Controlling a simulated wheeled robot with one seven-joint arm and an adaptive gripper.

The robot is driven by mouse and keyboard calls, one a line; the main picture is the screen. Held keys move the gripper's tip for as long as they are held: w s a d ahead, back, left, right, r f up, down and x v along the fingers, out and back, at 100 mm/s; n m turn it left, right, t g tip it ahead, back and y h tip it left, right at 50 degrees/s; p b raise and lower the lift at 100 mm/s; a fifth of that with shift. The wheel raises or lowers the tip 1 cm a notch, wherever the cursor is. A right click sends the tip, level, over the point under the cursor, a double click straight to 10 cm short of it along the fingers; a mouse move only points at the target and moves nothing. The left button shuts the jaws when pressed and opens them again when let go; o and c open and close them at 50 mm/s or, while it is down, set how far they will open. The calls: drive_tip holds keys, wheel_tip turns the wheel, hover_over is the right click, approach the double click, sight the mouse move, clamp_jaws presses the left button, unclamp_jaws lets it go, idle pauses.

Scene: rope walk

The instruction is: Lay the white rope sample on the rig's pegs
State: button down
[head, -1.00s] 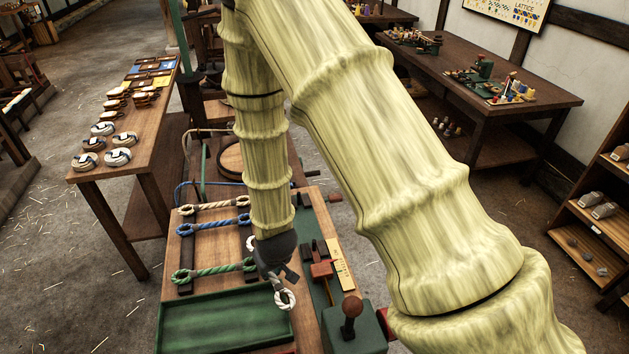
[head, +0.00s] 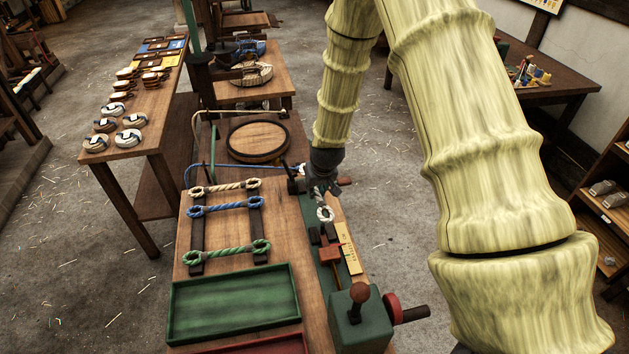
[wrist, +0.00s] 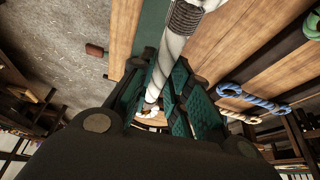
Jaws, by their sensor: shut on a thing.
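My gripper (head: 325,187) is shut on the white rope sample (head: 325,214) over the rig at the right side of the bench. One eye of the sample hangs below the gripper on the near side. In the wrist view, the white rope (wrist: 172,55) runs between the fingers (wrist: 160,95), with a dark whipping near the top edge. The rig has a green base (head: 312,232), dark upright parts near the eye, a red slider (head: 330,254) and a yellow scale (head: 348,248). Whether the eye touches a peg cannot be told. The far end is hidden by my gripper.
A dark rack (head: 197,232) on the bench holds a cream rope (head: 226,187), a blue rope (head: 226,206) and a green rope (head: 228,254). A green tray (head: 232,303) lies in front. A green block with a lever (head: 360,310) stands at the rig's near end.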

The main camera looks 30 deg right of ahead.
drive_tip(key=shift+w+d+r+m, duration=0.15)
drive_tip(key=shift+w+m, duration=0.1)
drive_tip(key=shift+w, duration=0.25)
drive_tip(key=shift+w+d+r+m, duration=0.1)
drive_tip(key=shift+w+m, duration=0.15)
drive_tip(key=shift+w, duration=0.2)
drive_tip(key=shift+s+d+f+h, duration=0.1)
drive_tip(key=shift+h, duration=0.2)
drive_tip(key=shift+f+b, duration=0.3)
drive_tip(key=shift+f, duration=0.25)
drive_tip(key=shift+f+b, duration=2)
drive_tip(key=shift+f, duration=1.45)
drive_tip(key=shift+f, duration=0.4)
drive_tip(key=c, duration=1.3)
unclamp_jaws()
drive_tip(key=shift+o, duration=0.2)
drive_tip(key=shift+r, duration=0.1)
drive_tip(key=shift+r+p, duration=2.05)
drive_tip(key=shift+r, duration=1.4)
